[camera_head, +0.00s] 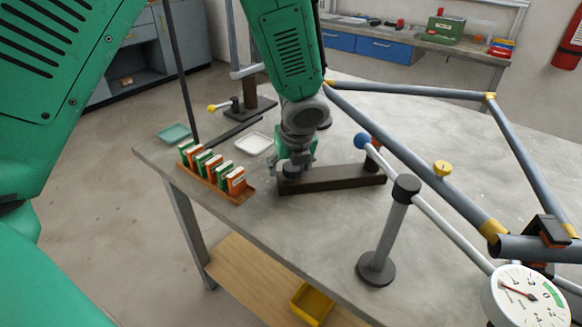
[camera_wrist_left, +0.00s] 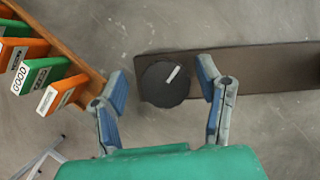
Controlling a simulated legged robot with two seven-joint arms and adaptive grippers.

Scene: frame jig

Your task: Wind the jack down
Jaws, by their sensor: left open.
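A dark round knob (camera_wrist_left: 165,84) with a white mark line sits at the left end of a dark flat bar (camera_wrist_left: 250,72) in the left wrist view; it looks like the jack's knob. The same bar (camera_head: 345,179) lies on the table in the head view, where my arm hides the knob. My left gripper (camera_head: 292,172) is over the bar's left end. In the wrist view its two blue-padded fingers (camera_wrist_left: 160,80) are open on either side of the knob, with visible gaps and nothing held. My right gripper is not in view.
A rack (camera_head: 218,182) of orange and green tags stands close left of the gripper. A grey tube frame (camera_head: 410,150) spans the right, with a dial gauge (camera_head: 525,298) in front. A post (camera_head: 390,232) with a blue-ended rod stands right. Bare table lies in front of the bar.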

